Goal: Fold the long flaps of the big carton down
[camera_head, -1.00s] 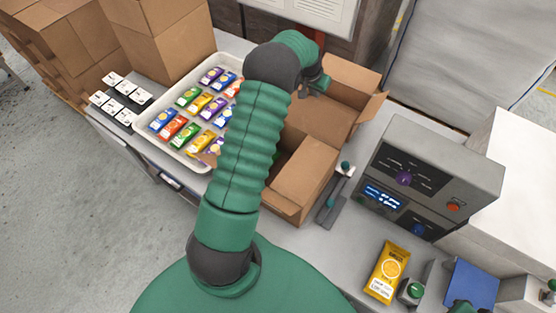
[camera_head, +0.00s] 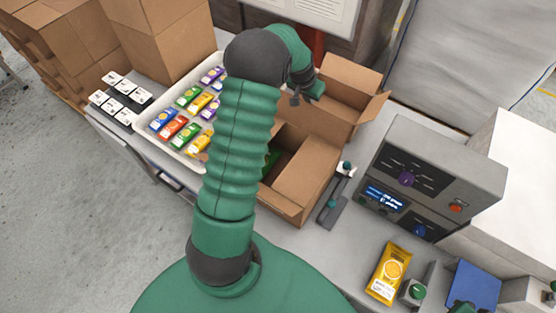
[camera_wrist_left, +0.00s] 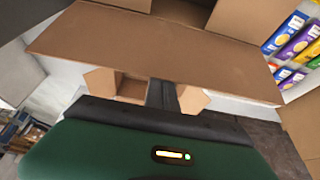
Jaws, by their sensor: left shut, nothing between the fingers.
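The big carton (camera_head: 317,122) stands open on the table beyond my left arm in the head view. One broad flap (camera_head: 308,168) slants up on its near right side, and flaps also stand out at its far end. Something green lies inside, partly hidden by my arm. My left gripper (camera_head: 296,98) is shut and empty, beside the carton's far part. In the left wrist view a broad brown cardboard panel (camera_wrist_left: 150,55) spans the picture just beyond the shut fingers (camera_wrist_left: 162,94); whether they touch is unclear. My right gripper is not in view.
A white tray (camera_head: 152,143) of colourful packs lies left of the carton, partly behind my arm. Black-and-white cards (camera_head: 118,98) lie left of it. Tall boxes (camera_head: 165,40) stand behind.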

